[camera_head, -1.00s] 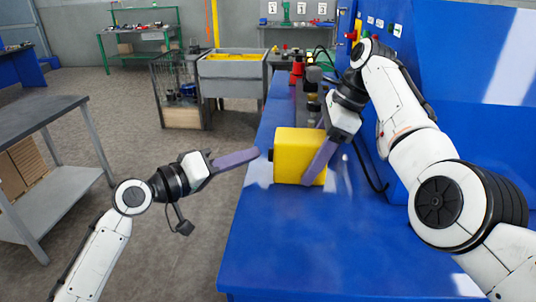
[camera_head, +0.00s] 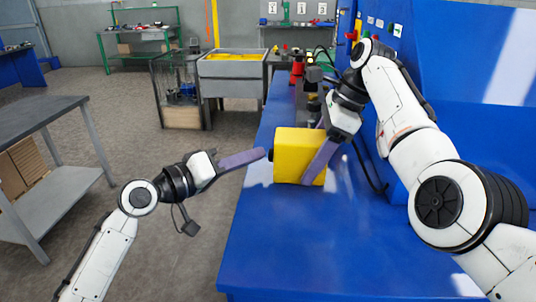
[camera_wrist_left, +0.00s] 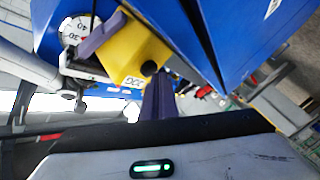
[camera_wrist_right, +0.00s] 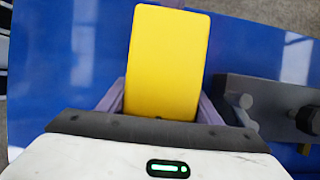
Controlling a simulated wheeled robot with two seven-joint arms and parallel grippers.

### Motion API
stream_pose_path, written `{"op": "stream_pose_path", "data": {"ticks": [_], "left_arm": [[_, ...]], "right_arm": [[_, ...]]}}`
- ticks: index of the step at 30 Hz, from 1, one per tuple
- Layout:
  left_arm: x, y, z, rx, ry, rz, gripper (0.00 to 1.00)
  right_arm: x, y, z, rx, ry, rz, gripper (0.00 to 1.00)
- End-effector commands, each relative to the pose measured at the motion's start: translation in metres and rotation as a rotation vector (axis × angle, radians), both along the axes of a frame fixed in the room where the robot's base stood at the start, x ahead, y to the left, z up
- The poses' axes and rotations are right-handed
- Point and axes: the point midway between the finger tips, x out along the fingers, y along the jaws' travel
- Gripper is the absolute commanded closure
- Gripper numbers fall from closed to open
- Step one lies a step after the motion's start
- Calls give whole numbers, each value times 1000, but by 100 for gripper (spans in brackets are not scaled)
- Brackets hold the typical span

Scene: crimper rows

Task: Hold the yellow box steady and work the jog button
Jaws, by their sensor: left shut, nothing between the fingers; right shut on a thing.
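The yellow box (camera_head: 290,157) stands on the blue bench, and my right gripper (camera_head: 318,160) is shut on it. In the right wrist view the box (camera_wrist_right: 165,65) sits between the two purple fingers (camera_wrist_right: 162,103). A black jog button (camera_wrist_left: 149,67) is on the box's side, with a "JOG" label (camera_wrist_left: 131,81) beside it. The button also shows at the box's left in the head view (camera_head: 270,155). My left gripper (camera_head: 262,154) is shut and empty, its fingertips close to the button. In the left wrist view its fingers (camera_wrist_left: 158,85) reach towards it; contact cannot be told.
The blue bench top (camera_head: 290,240) is clear in front of the box. A grey fixture (camera_wrist_right: 270,105) stands beside the box. A blue panel (camera_head: 470,110) rises on the right. A grey table (camera_head: 40,115) stands at left.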

Motion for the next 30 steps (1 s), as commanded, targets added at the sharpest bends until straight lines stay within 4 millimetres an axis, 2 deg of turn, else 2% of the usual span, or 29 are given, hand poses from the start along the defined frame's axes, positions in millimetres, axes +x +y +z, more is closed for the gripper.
{"op": "stream_pose_path", "data": {"ticks": [30], "left_arm": [[-1, -13, 0, -1, 1, -4, 100]], "right_arm": [[0, 1, 0, 2, 0, 3, 68]]}}
